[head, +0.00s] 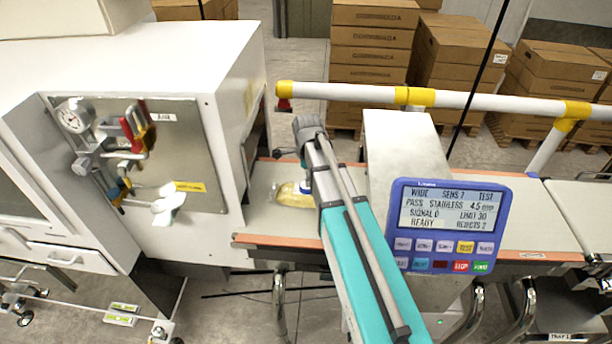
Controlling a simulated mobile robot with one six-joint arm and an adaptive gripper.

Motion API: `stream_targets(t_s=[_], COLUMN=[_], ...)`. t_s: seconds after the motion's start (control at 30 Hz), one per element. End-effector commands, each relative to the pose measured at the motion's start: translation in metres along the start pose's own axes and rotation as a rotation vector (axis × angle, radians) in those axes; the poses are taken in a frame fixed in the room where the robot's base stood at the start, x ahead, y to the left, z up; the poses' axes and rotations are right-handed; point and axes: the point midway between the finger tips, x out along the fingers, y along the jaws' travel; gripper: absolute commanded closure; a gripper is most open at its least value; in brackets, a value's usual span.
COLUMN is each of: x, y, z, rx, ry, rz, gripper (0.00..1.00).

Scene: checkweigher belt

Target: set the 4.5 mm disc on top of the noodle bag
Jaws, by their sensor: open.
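The noodle bag (291,194), a clear bag with yellow contents, lies on the pale belt (283,225) just left of my arm. My teal and grey arm crosses in front of the belt and covers the bag's right end. A small white, blue and yellow piece (306,187) shows at that end, against my arm. I cannot tell whether it is the 4.5 mm disc, or whether it touches the bag. My gripper is hidden behind my arm, so its jaws and anything near them are not visible.
A white cabinet (225,110) stands left of the belt and a grey detector housing (395,150) right of my arm. The blue panel (447,225) reads "STAINLESS 4.5" and "READY". A white rail (350,92) with yellow joints runs behind. Cartons (371,45) are stacked beyond it.

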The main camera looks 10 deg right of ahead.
Motion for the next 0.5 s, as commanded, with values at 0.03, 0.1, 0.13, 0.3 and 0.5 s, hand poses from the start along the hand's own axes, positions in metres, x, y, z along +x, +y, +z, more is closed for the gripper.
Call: stream_targets(t_s=[0.03, 0.1, 0.13, 0.3, 0.5], x=[-0.009, -0.015, -0.017, -0.031, -0.047], y=[0.0, 0.0, 0.0, 0.0, 0.0], z=[0.0, 0.0, 0.0, 0.0, 0.0], rx=[0.0, 0.0, 0.0, 0.0, 0.0], ry=[0.0, 0.0, 0.0, 0.0, 0.0], rz=[0.0, 0.0, 0.0, 0.0, 0.0], gripper=[0.0, 0.0, 0.0, 0.0, 0.0])
